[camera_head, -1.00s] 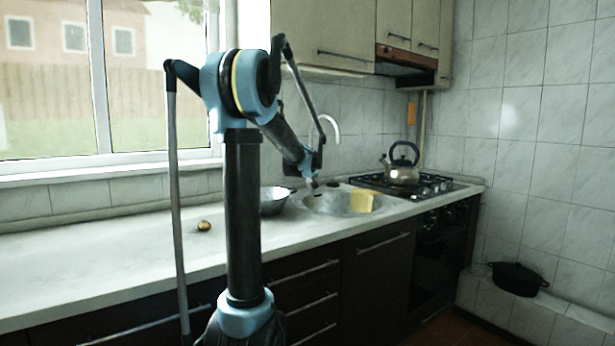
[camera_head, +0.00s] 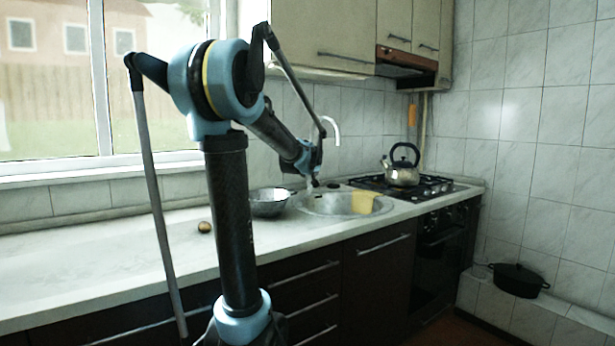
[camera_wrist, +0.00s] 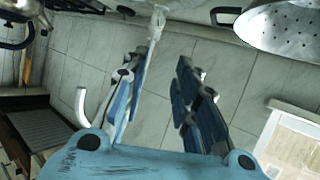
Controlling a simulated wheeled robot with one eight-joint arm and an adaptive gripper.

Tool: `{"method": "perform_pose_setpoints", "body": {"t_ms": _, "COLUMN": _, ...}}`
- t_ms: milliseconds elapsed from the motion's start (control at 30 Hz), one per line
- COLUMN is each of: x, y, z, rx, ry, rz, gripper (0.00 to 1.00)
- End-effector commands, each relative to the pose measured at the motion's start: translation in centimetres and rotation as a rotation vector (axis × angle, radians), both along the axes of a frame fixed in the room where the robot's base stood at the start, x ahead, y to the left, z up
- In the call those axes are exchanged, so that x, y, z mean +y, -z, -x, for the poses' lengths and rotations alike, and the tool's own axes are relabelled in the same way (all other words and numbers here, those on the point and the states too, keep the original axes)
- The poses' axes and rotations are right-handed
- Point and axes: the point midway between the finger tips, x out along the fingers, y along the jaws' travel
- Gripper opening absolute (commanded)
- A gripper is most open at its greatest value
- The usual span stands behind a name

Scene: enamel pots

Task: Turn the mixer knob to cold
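The mixer's pale curved spout (camera_head: 332,130) rises behind the sink in the head view. It also shows at left in the wrist view (camera_wrist: 80,105). A pale, clear-looking piece (camera_wrist: 156,22), seemingly the mixer knob, is at the top middle of the wrist view, just beyond my fingertips. My gripper (camera_wrist: 162,62) is open, with its two blue-and-black fingers apart and nothing seen held between them. The left finger overlaps the lower end of the pale piece; I cannot tell whether they touch. In the head view my gripper (camera_head: 314,183) is small, beside the sink, and my arm hides part of the mixer.
The sink (camera_head: 318,208) has a yellow cloth (camera_head: 366,203) over its rim. A metal colander (camera_head: 269,204) stands left of it, also close in the wrist view (camera_wrist: 285,25). A kettle (camera_head: 402,172) is on the hob (camera_head: 438,187). The left counter is mostly clear, except a small round object (camera_head: 204,227).

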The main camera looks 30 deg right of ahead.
Motion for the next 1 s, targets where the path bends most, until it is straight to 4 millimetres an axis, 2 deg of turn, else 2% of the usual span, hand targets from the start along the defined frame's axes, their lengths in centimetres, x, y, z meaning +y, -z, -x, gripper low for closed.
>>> {"method": "perform_pose_setpoints", "body": {"t_ms": 200, "x": 1.4, "y": -1.0, "z": 2.2, "rx": -0.001, "ry": 0.002, "rz": -0.001, "gripper": 0.28}}
{"method": "perform_pose_setpoints", "body": {"t_ms": 400, "x": 2.2, "y": -1.6, "z": 3.5, "rx": 0.000, "ry": 0.001, "rz": 0.000, "gripper": 0.28}}
{"method": "perform_pose_setpoints", "body": {"t_ms": 1000, "x": 2.5, "y": -1.8, "z": 3.9, "rx": 0.000, "ry": 0.000, "rz": 0.000, "gripper": 0.28}}
